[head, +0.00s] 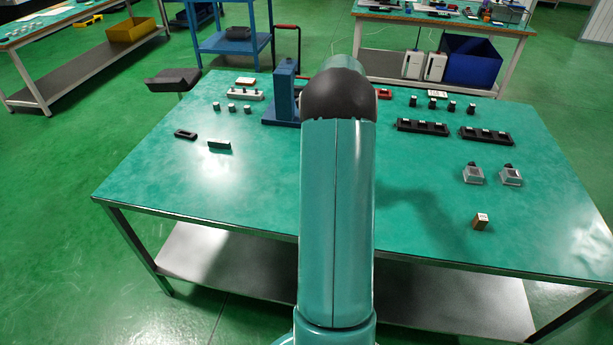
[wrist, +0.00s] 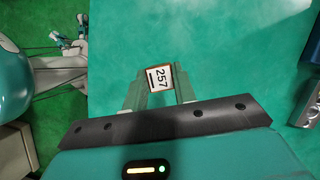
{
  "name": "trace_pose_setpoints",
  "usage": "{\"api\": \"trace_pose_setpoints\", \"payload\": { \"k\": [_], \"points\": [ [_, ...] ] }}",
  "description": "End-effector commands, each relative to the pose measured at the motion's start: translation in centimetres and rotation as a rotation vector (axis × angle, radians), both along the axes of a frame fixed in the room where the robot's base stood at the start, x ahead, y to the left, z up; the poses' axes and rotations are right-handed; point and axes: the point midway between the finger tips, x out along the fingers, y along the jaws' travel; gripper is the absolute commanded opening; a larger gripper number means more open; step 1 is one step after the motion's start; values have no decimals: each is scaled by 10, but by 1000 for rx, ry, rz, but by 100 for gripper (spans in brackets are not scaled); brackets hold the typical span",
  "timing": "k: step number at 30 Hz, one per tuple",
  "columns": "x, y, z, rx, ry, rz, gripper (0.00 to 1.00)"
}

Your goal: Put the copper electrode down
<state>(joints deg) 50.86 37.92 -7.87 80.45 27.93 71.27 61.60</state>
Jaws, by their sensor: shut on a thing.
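In the wrist view, the copper electrode (wrist: 160,78) is a small block with brown edges and a white label reading 257. My gripper (wrist: 158,88) is shut on it, a greenish finger on either side. Plain green table top (wrist: 220,50) lies below. The gap between block and table cannot be judged. In the head view my arm hides my gripper and the held block. A similar brown block with a white label (head: 480,222) stands alone on the table at the front right.
The table holds a blue stand (head: 284,95) behind my arm, two black racks (head: 422,127) and two grey fixtures (head: 473,174) at right. A black oval piece (head: 185,134) and a dark green bar (head: 219,145) lie at left. The front left is clear.

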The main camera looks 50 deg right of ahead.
Motion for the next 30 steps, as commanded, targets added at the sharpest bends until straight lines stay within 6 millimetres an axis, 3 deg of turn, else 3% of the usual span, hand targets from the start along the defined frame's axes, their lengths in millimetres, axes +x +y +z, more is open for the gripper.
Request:
{"api": "trace_pose_setpoints", "payload": {
  "k": [6,12,23,27,30],
  "points": [
    [1,51,-21,2,1,4,0],
    [2,80,-56,2,2,3,0],
    [2,103,-87,1,2,3,0],
    [3,102,-109,2,2,2,0],
    [3,101,-113,-2,0,3,0]
  ]
}}
